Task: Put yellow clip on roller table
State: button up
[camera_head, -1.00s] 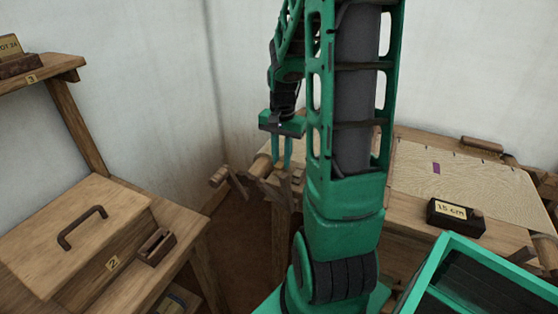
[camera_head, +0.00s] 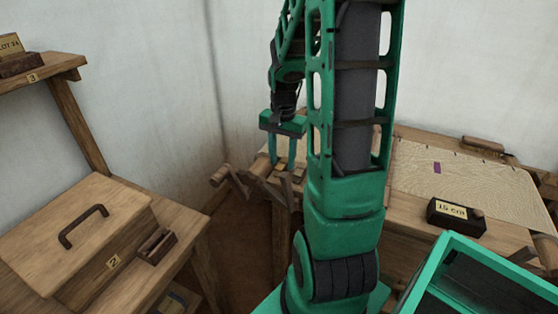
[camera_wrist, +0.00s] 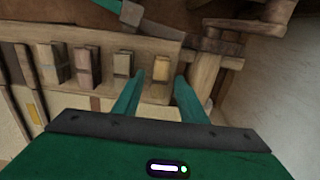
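My gripper (camera_head: 282,166) is open over the left end of the loom in the head view. In the wrist view its two fingers (camera_wrist: 157,82) stand apart with a gap between them. A yellowish clip (camera_wrist: 161,69) sits on a wooden rail just beyond the gap, roughly in line with it. It is the rightmost of several similar clips, and the others are brown or grey. I cannot tell whether the fingers reach around it. In the head view the clip is a small yellowish spot between the fingertips. I cannot tell which surface is the roller table.
The loom cloth (camera_head: 470,185) carries a small purple patch (camera_head: 437,168). A black block marked 15 cm (camera_head: 455,216) stands at its front edge. At left are a wooden box (camera_head: 75,225) with a handle, by label 2, and a shelf (camera_head: 45,72) marked 3.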

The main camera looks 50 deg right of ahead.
aim_at(282, 163)
notch_tip(282, 163, up, 11)
jog(key=s+a+f+n, duration=0.1)
jog(key=s+a+n, duration=0.3)
jog(key=s, duration=0.4)
jog(key=s+a+n, duration=0.3)
jog(key=s+a, duration=0.4)
jog(key=s, duration=0.2)
jog(key=shift+f+n, duration=0.35)
jog(key=shift+n, duration=0.05)
jog(key=shift+w+f, duration=0.25)
jog(key=shift+w, duration=0.4)
